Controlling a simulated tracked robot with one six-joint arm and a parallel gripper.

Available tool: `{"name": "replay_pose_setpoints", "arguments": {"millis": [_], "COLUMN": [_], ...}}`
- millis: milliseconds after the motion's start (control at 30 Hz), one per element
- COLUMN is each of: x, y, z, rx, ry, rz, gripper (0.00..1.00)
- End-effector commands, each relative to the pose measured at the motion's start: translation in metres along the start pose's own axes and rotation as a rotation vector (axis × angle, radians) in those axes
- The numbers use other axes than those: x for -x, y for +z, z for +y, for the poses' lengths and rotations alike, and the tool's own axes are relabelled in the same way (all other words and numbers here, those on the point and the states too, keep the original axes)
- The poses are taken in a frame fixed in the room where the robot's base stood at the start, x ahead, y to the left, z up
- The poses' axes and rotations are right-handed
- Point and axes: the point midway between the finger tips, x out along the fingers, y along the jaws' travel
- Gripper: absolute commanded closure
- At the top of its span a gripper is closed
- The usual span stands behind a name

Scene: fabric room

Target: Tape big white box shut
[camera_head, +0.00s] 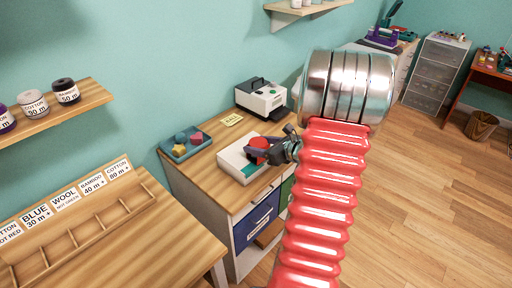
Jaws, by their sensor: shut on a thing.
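The big white box (232,161) sits on the wooden desk near its front edge. A teal patch (251,169) shows on its near side. My gripper (262,152) is over the right part of the box, shut on a red round thing (257,143), which looks like a tape roll. My gripper hides part of the box top, so I cannot tell whether the roll touches it or how the lid lies.
A teal tray (171,153) with small coloured pieces lies left of the box. A white and black machine (262,97) and a small label card (231,120) are behind it. A wooden sorting rack (85,240) stands at the front left.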

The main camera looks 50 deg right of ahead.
Motion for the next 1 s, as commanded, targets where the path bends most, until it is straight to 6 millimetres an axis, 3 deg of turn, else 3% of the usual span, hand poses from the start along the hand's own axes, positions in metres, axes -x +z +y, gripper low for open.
{"name": "replay_pose_setpoints", "arguments": {"millis": [1000], "x": [0.0], "y": [-0.001], "z": [-0.021], "rx": [0.0], "ry": [-0.001], "rz": [0.002], "gripper": [0.74]}}
